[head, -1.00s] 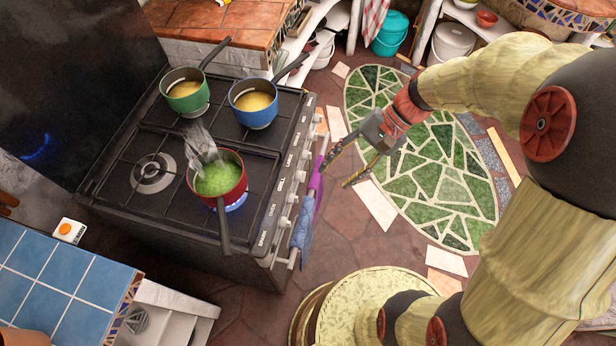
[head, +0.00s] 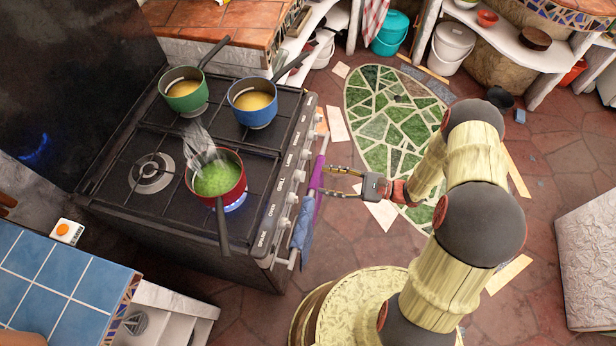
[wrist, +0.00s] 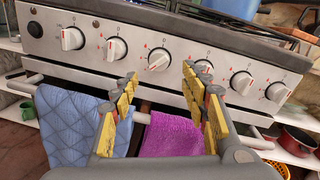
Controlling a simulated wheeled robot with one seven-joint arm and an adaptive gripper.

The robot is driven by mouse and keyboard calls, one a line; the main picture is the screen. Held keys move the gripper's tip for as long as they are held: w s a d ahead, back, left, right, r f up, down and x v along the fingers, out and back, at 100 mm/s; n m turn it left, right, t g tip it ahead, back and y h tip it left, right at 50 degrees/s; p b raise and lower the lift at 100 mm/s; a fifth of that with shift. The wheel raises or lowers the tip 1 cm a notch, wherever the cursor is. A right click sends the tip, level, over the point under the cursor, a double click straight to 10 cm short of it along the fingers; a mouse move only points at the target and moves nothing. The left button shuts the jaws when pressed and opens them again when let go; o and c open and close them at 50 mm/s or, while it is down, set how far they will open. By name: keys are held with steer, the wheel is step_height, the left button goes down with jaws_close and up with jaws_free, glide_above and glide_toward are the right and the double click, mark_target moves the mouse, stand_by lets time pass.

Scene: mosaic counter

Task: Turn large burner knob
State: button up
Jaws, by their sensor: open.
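The stove's front panel carries a row of several white knobs with red marks. In the wrist view one knob (wrist: 158,60) sits in the middle, ahead of the gap between my fingertips, and another knob (wrist: 203,68) is partly covered by my right finger. In the head view the knobs (head: 293,199) line the stove's right edge. My gripper (head: 328,181) is open and empty in front of the panel, over the towel rail. In the wrist view my gripper (wrist: 160,79) points at the panel, apart from the knobs.
A blue towel (wrist: 72,125) and a purple towel (wrist: 170,137) hang on the oven rail below the knobs. A red pot (head: 230,187) with green contents stands over a blue flame. A green pot (head: 190,105) and a blue pot (head: 262,120) stand behind.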

mark_target(301, 176)
steer(key=b+x, duration=0.1)
steer(key=x, duration=0.5)
steer(key=shift+a, duration=0.4)
steer(key=shift+c, duration=0.6)
steer(key=c, duration=1)
